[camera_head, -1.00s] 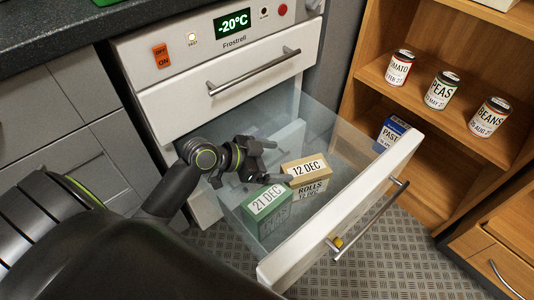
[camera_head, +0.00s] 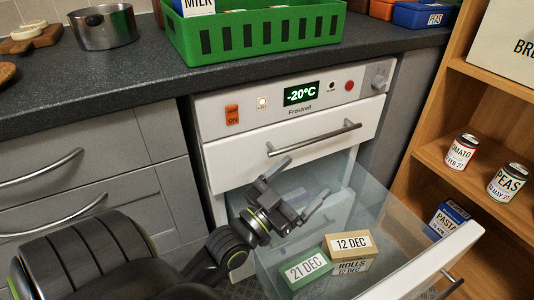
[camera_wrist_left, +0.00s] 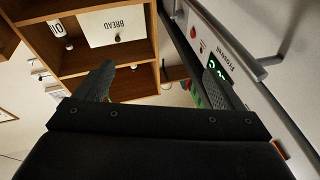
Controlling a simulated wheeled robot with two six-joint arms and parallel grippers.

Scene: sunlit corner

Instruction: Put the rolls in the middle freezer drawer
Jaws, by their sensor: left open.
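The middle freezer drawer (camera_head: 408,270) is pulled open, with clear sides and a white front. Inside lie a tan box of rolls (camera_head: 351,245) labelled "12 DEC" and "ROLLS", and beside it a green box (camera_head: 306,268) labelled "21 DEC". My left gripper (camera_head: 302,183) is open and empty. It is above the back left of the drawer, clear of both boxes, just in front of the upper drawer. In the left wrist view its fingers (camera_wrist_left: 160,82) stand wide apart with nothing between them. My right gripper is not in view.
The closed upper drawer's bar handle (camera_head: 314,138) juts out close to my left gripper. A green crate (camera_head: 258,36) and a pot (camera_head: 104,28) stand on the counter. Wooden shelves (camera_head: 440,149) with cans are at right; a pasta box (camera_head: 449,219) shows beyond the drawer.

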